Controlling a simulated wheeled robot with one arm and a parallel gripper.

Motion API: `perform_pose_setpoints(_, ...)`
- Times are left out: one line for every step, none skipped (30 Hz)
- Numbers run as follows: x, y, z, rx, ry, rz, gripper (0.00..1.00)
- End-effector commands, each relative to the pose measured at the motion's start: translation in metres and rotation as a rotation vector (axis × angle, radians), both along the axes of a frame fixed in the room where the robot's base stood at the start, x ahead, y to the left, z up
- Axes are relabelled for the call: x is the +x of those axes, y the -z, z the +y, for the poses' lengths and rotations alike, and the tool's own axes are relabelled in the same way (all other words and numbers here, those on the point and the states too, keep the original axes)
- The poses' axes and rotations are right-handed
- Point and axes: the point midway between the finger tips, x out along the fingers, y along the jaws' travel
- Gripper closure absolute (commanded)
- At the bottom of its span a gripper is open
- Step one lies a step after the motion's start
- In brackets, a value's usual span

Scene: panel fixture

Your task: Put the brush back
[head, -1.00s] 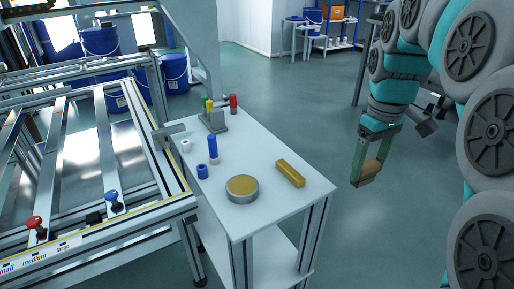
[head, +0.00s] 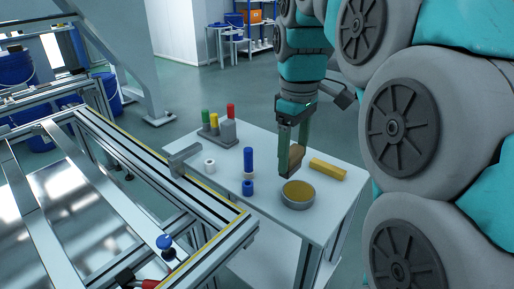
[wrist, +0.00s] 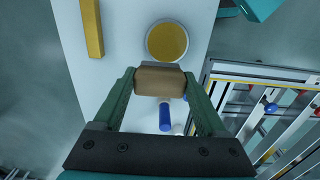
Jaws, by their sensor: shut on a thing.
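My gripper (head: 291,165) is shut on the brush (head: 296,155), a small brown block with a dark grey strip along one side. It holds the brush above the white table (head: 330,200), close to a round grey tin with a yellow top (head: 298,196). In the wrist view the brush (wrist: 160,80) sits between the fingertips of my gripper (wrist: 160,82), and the tin (wrist: 167,41) shows just beyond it. A yellow bar (head: 328,169) lies on the table to the right of the gripper.
A blue cylinder (head: 248,160), a blue ring (head: 248,188) and a white ring (head: 210,165) stand left of the gripper. A grey holder (head: 227,132) with green, yellow and red cylinders is at the table's back. A metal frame (head: 215,205) borders the left side.

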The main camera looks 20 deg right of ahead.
Motion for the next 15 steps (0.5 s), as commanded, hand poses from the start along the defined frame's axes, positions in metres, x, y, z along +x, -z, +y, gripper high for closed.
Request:
perform_pose_setpoints(0.004,0.000,-0.001,0.000,0.001,0.001,0.78)
perform_pose_setpoints(0.008,0.001,-0.003,0.000,0.001,0.001,0.78)
perform_pose_setpoints(0.014,0.001,-0.004,0.000,0.001,0.000,0.78)
perform_pose_setpoints(0.018,0.001,-0.006,0.001,0.002,-0.001,0.78)
perform_pose_setpoints(0.024,0.001,-0.007,0.000,0.002,-0.001,0.78)
perform_pose_setpoints(0.031,0.002,-0.009,0.000,0.002,0.000,0.78)
perform_pose_setpoints(0.036,0.003,-0.011,0.000,0.002,0.001,0.78)
perform_pose_setpoints(0.041,0.004,-0.012,0.001,0.002,0.003,0.78)
perform_pose_setpoints(0.048,0.005,-0.014,0.001,0.002,0.003,0.78)
perform_pose_setpoints(0.053,0.005,-0.016,0.000,0.002,0.001,0.78)
perform_pose_setpoints(0.058,0.005,-0.017,0.000,0.001,0.000,0.78)
perform_pose_setpoints(0.065,0.005,-0.019,0.000,0.001,-0.001,0.78)
perform_pose_setpoints(0.070,0.006,-0.021,0.000,0.001,0.000,0.78)
perform_pose_setpoints(0.075,0.008,-0.022,0.000,0.001,0.001,0.78)
perform_pose_setpoints(0.081,0.008,-0.024,0.000,0.001,0.002,0.78)
